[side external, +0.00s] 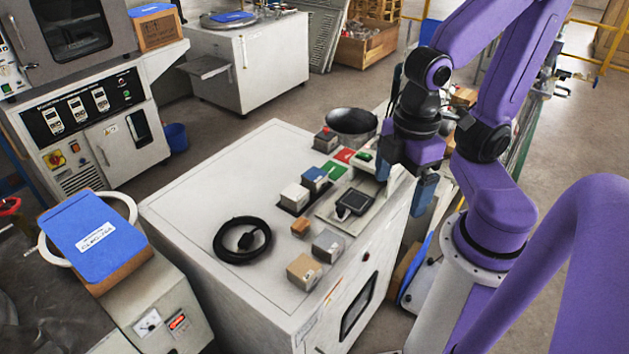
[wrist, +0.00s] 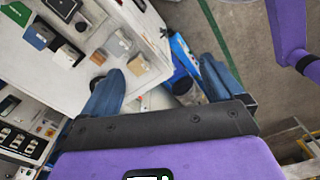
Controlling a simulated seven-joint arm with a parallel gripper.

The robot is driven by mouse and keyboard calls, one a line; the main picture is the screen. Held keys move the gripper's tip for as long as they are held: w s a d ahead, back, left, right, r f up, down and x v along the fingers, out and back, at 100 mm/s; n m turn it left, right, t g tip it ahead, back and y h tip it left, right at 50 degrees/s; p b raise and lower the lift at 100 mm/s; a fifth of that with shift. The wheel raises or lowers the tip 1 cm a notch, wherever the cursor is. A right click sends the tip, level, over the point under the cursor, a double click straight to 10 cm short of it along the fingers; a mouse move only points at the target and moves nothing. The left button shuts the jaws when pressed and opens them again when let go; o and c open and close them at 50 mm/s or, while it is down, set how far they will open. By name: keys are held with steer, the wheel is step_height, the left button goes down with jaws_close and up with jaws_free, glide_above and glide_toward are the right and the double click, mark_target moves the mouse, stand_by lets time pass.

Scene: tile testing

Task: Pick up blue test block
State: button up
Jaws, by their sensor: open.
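The blue test block (side external: 315,178) is a small cube with a blue top.
A black cable coil (side external: 242,240), a wooden block (side external: 300,228), a grey block (side external: 328,245) and a tan block (side external: 304,271) share the cabinet top (side external: 190,200). A dark bowl (side external: 351,121) stands at the back. The cabinet's left part is clear.

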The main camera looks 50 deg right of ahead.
steer(key=w+a+n, duration=0.1)
steer(key=w, duration=0.8)
steer(key=n, duration=0.4)
glide_above(315, 174)
step_height(315, 174, down, 11)
step_height(315, 174, down, 11)
steer(key=shift+s+d+f, duration=0.1)
steer(key=shift+s+d, duration=0.05)
steer(key=shift+f, duration=3.2)
steer(key=shift+c, duration=0.3)
